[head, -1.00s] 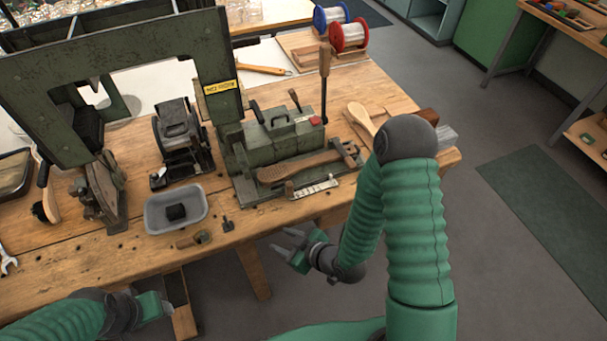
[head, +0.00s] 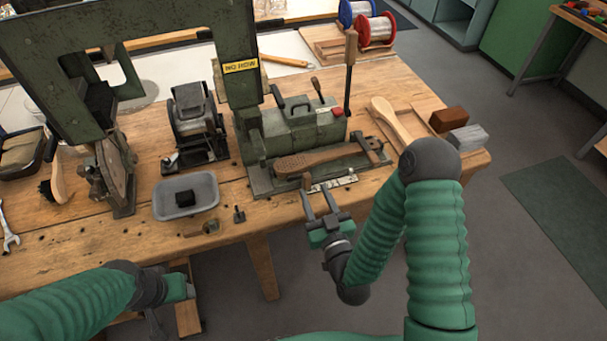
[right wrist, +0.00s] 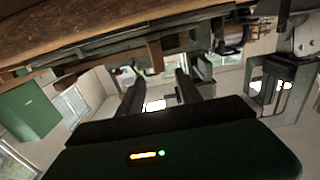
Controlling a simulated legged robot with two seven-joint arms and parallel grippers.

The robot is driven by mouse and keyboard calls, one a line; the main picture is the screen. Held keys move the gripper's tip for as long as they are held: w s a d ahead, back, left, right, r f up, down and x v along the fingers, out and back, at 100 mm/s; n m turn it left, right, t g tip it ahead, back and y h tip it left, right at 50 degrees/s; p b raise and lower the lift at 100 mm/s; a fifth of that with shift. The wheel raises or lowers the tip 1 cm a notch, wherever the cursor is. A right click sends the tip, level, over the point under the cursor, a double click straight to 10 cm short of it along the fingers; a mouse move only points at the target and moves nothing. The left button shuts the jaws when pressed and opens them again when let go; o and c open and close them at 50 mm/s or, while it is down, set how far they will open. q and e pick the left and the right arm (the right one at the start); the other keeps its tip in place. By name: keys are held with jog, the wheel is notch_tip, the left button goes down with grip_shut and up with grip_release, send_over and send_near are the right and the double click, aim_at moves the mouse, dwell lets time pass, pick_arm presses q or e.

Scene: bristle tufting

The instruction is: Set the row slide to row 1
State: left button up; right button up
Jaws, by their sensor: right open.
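The tufting machine (head: 300,130) stands on the workbench, with a brown brush body (head: 318,161) lying along its front. Below it at the front edge is a pale marked scale strip (head: 335,183). A small upright knob (head: 307,181), which looks like the row slide's handle, stands at the strip's left end. The row marks are too small to read. My right gripper (head: 318,197) is open and empty, its fingers pointing at the bench edge just in front of the knob; I cannot tell whether they touch. The fingers also show in the right wrist view (right wrist: 160,88). My left gripper (head: 178,287) is low at the left, its fingers unclear.
A grey tray (head: 165,207) with a black block is left of the machine. A tall lever (head: 350,75) rises at its right rear. A wooden brush handle (head: 390,118) and two blocks lie at the right. The green press frame (head: 90,50) stands at the left.

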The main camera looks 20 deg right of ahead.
aim_at(305, 174)
jog(key=w+b, duration=0.2)
jog(key=w, duration=0.1)
jog(key=w+b, duration=0.1)
jog(key=shift+w+f+b, duration=0.35)
jog(key=shift+w+b, duration=0.05)
jog(key=w, duration=0.2)
jog(key=w+p, duration=0.1)
jog(key=w, duration=0.2)
jog(key=shift+w+a+r, duration=0.1)
jog(key=shift+a+r, duration=0.05)
jog(key=shift+r, duration=0.05)
pick_arm(q)
notch_tip(305, 174, down, 5)
jog(key=shift+s+r, duration=0.1)
pick_arm(e)
grip_shut()
